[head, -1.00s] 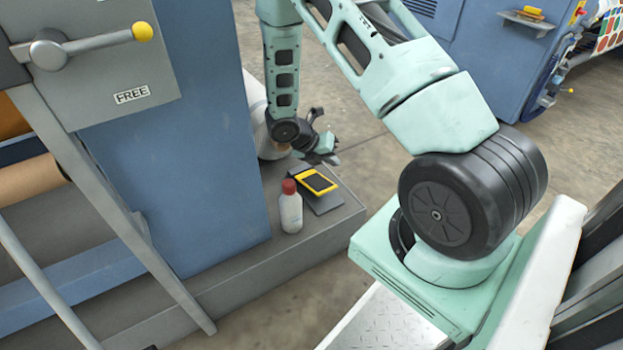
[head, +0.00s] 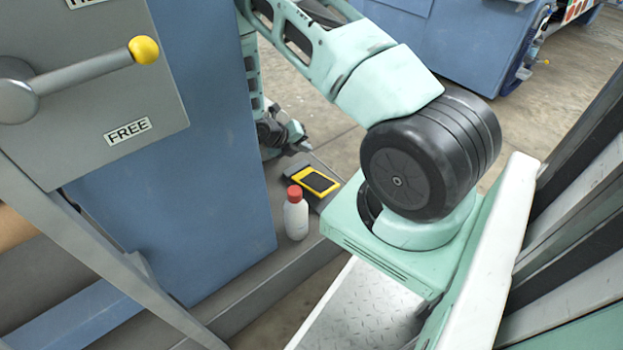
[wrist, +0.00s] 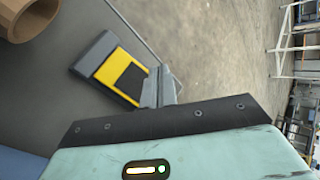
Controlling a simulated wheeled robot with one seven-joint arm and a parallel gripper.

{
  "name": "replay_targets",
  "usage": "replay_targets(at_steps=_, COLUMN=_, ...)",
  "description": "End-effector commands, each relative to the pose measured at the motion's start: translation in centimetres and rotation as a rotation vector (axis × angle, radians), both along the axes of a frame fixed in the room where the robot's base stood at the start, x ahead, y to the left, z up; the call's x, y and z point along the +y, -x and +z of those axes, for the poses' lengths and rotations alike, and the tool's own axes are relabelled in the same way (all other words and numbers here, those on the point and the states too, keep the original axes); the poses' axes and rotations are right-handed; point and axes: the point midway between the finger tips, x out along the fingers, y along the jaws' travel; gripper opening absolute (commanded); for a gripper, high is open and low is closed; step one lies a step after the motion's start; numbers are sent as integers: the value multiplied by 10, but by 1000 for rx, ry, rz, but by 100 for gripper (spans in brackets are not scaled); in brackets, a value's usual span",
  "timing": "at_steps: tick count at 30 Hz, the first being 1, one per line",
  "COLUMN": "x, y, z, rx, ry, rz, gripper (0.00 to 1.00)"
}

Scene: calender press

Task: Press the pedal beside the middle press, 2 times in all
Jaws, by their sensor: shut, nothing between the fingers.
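The pedal (head: 315,182) has a yellow frame with a black pad on a dark grey base. It sits on the grey plinth beside the blue press side panel. In the wrist view the pedal (wrist: 124,73) lies just beyond my gripper (wrist: 160,88), whose grey fingers overlap its right side in the picture. My gripper is shut and empty.
A white bottle with a red cap (head: 297,214) stands on the plinth (head: 262,285) close to the pedal. A lever with a yellow knob (head: 144,50) juts from the press above a FREE label. A brown roll (wrist: 28,16) shows in the wrist view. Concrete floor is open behind.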

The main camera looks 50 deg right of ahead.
Motion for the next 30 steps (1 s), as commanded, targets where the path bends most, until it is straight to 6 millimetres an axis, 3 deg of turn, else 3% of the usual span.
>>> replay_targets(at_steps=7, x=1, y=2, z=-9, rx=0, ry=0, rz=-1, gripper=0)
replay_targets(at_steps=20, x=4, y=18, z=-65, rx=-1, ry=-1, rz=-1, gripper=0)
replay_targets(at_steps=30, x=6, y=25, z=-84, rx=-1, ry=-1, rz=0, gripper=0)
